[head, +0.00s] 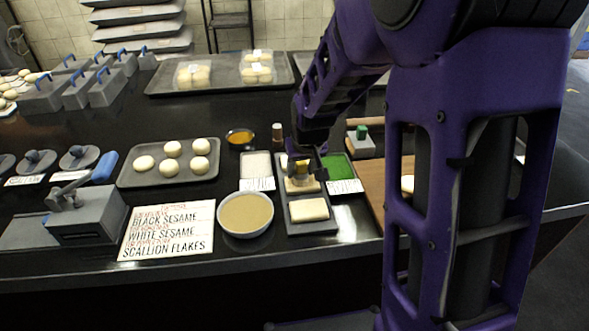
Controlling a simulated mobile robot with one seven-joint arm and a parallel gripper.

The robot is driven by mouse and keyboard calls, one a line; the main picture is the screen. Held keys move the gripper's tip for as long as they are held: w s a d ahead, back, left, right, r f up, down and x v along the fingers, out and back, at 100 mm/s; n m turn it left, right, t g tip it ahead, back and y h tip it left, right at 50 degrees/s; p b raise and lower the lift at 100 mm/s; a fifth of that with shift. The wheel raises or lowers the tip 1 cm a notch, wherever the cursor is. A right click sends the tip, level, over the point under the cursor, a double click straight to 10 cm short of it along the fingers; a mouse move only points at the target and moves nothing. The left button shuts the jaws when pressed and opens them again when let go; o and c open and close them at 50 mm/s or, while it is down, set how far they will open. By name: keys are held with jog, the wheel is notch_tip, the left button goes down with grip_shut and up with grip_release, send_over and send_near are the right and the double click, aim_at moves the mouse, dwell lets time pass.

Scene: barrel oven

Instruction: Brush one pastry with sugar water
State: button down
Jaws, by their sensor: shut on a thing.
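My gripper (305,158) is low over the far part of a narrow dark tray (322,227) and is shut on a small yellowish thing, seemingly the brush (301,168), mostly hidden by the fingers. A pale rectangular pastry (302,184) lies on the tray right below it; I cannot tell whether the brush touches it. A second rectangular pastry (309,209) lies at the near end of the tray. A white bowl (246,233) of tan liquid stands left of the tray. A small dark bowl (240,137) of amber liquid stands farther back.
Containers of white seeds (256,166) and green flakes (338,168) flank the tray. A tray of round buns (128,178) is to the left. A printed sign (168,230) lies in front. A wooden board (371,182) is right. Grey boxes with blue handles stand far left.

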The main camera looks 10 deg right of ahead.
jog(key=shift+s+d+f, duration=0.1)
jog(key=shift+d, duration=1.7)
jog(key=shift+a, duration=1.65)
jog(key=shift+a+b, duration=0.3)
jog(key=shift+a, duration=1.2)
jog(key=shift+d, duration=0.1)
jog(key=shift+d, duration=3)
jog(key=shift+a, duration=1.55)
jog(key=shift+a+b, duration=0.3)
jog(key=shift+a, duration=1.25)
jog(key=shift+d, duration=1.55)
jog(key=shift+d, duration=0.15)
